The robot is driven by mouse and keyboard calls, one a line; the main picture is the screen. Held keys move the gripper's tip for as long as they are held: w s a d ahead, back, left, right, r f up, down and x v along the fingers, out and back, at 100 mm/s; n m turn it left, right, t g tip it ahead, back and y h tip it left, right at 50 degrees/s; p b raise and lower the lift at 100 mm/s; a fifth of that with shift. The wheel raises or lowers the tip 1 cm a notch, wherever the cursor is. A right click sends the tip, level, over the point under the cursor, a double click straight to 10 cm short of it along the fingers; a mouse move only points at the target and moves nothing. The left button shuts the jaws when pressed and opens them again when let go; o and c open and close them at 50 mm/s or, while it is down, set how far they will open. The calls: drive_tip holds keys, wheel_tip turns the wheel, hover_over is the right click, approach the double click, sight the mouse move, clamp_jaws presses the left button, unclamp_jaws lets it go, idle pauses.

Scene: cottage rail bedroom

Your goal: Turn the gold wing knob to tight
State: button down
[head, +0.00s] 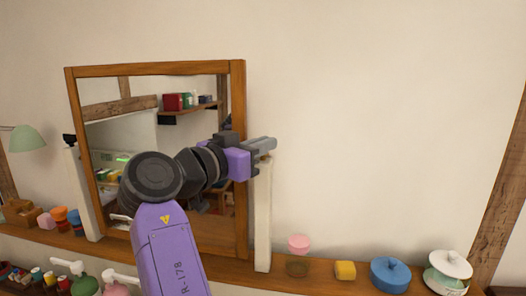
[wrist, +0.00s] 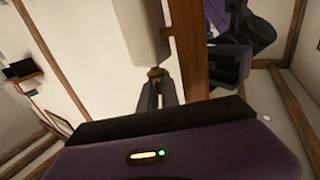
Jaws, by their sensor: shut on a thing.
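The gold wing knob (wrist: 155,73) shows in the wrist view at the tips of my gripper's two grey fingers, beside the wooden mirror frame and at the end of the pale post (wrist: 140,35). My gripper (wrist: 157,88) is shut on the knob. In the head view my gripper (head: 271,145) is at the top of the right-hand white post (head: 262,215), and the knob is mostly hidden behind the fingers. The knob's turn angle and any tight mark cannot be made out. The wood-framed mirror (head: 239,110) stands between two white posts.
On the wooden shelf (head: 325,277) to the right stand a pink-topped jar (head: 298,243), a yellow block (head: 345,270), a blue lidded pot (head: 389,274) and a white-green lidded pot (head: 448,271). A green lamp (head: 24,138) is at left. The wall right of my gripper is clear.

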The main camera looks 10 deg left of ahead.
idle(0.4)
drive_tip(key=c, duration=1.6)
unclamp_jaws()
drive_tip(key=shift+r+y+p, duration=0.15)
drive_tip(key=shift+y+p, duration=0.15)
drive_tip(key=shift+p, duration=0.1)
